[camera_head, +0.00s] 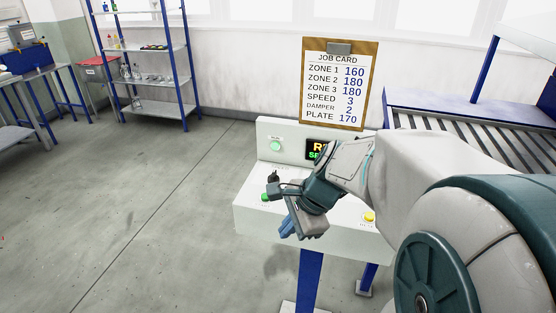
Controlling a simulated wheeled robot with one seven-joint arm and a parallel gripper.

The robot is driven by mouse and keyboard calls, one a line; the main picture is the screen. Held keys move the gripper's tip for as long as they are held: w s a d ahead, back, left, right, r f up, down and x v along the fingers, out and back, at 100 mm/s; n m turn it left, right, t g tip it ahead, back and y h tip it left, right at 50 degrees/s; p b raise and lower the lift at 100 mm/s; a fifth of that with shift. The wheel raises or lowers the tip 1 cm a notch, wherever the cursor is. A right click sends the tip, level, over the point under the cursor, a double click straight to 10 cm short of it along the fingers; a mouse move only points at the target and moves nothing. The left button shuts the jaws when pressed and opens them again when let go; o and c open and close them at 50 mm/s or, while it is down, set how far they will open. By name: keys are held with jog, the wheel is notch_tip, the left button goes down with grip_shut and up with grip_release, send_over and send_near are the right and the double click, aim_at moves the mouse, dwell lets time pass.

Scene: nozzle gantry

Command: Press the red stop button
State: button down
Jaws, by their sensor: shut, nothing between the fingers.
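The white control console (262,219) stands on blue legs in the middle of the view. Its sloped top bears a green button (266,197) at the left and a yellow button (369,216) at the right. A green lamp (275,146) is on its upright panel, beside a display (314,150) partly covered by my arm. No red stop button shows; my arm and gripper cover the middle of the console top. My gripper (288,228) is over the console's front part, pointing down, its fingers shut and empty. Whether it touches the console, I cannot tell.
A job card on a clipboard (338,85) stands behind the console. A roller conveyor (455,120) is at the back right. A blue-posted shelf (150,50) and a red-topped bin (98,68) stand at the back left. The floor (130,200) left of the console is clear.

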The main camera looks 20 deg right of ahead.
jog(key=w+d+r+m+t+p, duration=0.2)
jog(key=w+d+m, duration=0.3)
jog(key=m, duration=0.5)
jog(key=w+d+r+m+t+y+p, duration=0.1)
jog(key=w+d+r+m+t+p, duration=0.1)
jog(key=w+d+r+m+p, duration=0.2)
jog(key=d+m, duration=0.3)
jog(key=m, duration=0.4)
jog(key=shift+w+d+t, duration=0.3)
jog(key=shift+w, duration=0.05)
notch_tip(320, 180, down, 8)
jog(key=b, duration=0.7)
jog(key=shift+r, duration=0.2)
jog(key=shift+f+b, duration=0.35)
jog(key=shift+f, duration=0.15)
jog(key=shift+f, duration=0.1)
jog(key=shift+f, duration=0.3)
